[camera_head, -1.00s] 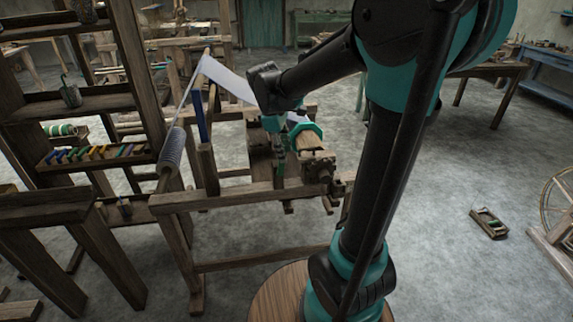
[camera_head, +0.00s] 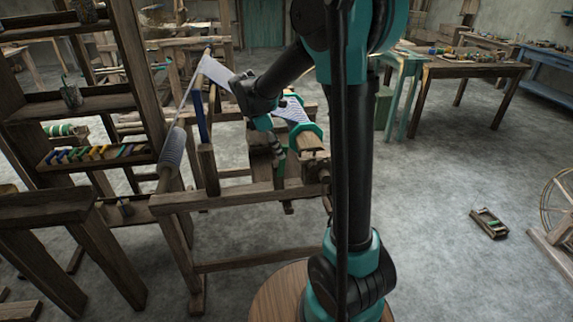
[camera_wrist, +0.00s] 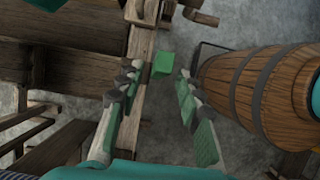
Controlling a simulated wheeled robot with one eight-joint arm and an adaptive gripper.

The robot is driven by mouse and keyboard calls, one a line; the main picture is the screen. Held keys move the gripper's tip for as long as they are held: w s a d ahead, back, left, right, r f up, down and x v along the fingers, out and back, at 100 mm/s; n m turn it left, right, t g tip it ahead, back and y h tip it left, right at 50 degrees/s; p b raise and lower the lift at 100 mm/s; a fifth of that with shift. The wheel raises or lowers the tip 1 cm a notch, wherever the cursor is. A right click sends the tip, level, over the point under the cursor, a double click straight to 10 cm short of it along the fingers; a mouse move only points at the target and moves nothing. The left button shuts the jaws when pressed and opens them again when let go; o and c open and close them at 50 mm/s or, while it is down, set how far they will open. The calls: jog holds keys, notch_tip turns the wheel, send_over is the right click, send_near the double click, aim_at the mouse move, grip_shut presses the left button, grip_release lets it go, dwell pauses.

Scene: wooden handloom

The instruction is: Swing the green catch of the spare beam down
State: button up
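My gripper (camera_wrist: 156,74) is open in the wrist view, its two grey-green fingers apart with nothing clamped between them. A small green block, apparently the catch (camera_wrist: 162,65), shows in the gap near the fingertips, beside a wooden rail; I cannot tell how far beyond the tips it lies. In the head view my gripper (camera_head: 277,150) hangs pointing down over the loom's near end, left of the wooden beam (camera_head: 308,141) with teal-green end rings.
The loom's front wooden rail (camera_head: 240,194) runs below my gripper. A blue upright (camera_head: 200,118) and a grey-wound roll (camera_head: 172,150) stand to the left. A shelf rack (camera_head: 95,155) is farther left. Open floor lies to the right around a small wooden box (camera_head: 489,222).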

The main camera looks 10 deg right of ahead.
aim_at(285, 161)
jog(key=x, duration=0.7)
jog(key=shift+d+f, duration=0.15)
jog(key=shift+f, duration=0.2)
grip_shut()
